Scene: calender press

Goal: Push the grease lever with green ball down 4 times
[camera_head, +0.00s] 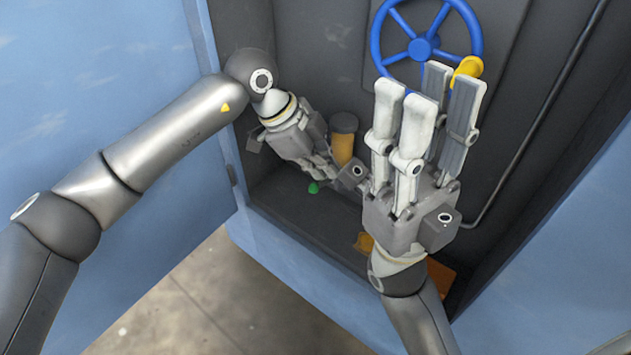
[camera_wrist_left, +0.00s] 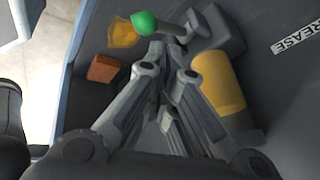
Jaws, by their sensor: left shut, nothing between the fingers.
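The green ball (camera_head: 313,187) of the grease lever shows just below the fingertips of my left gripper (camera_head: 325,172) in the head view. In the left wrist view the green ball (camera_wrist_left: 145,23) is at the top, just beyond the tips of my left gripper (camera_wrist_left: 170,45). A short grey rod runs right from the ball, partly hidden by the fingers. The left gripper is shut and empty, pointing down into the cabinet. I cannot tell whether it touches the ball or lever. My right gripper (camera_head: 428,100) is open and empty, fingers up, in front of the cabinet.
A yellow cylinder (camera_head: 343,138) stands beside the left gripper, near a GREASE label (camera_wrist_left: 296,34). A blue handwheel (camera_head: 422,48) with a yellow knob (camera_head: 468,68) is behind the right gripper. An orange-brown block (camera_wrist_left: 103,68) lies low in the cabinet. The blue door (camera_head: 110,120) is open at left.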

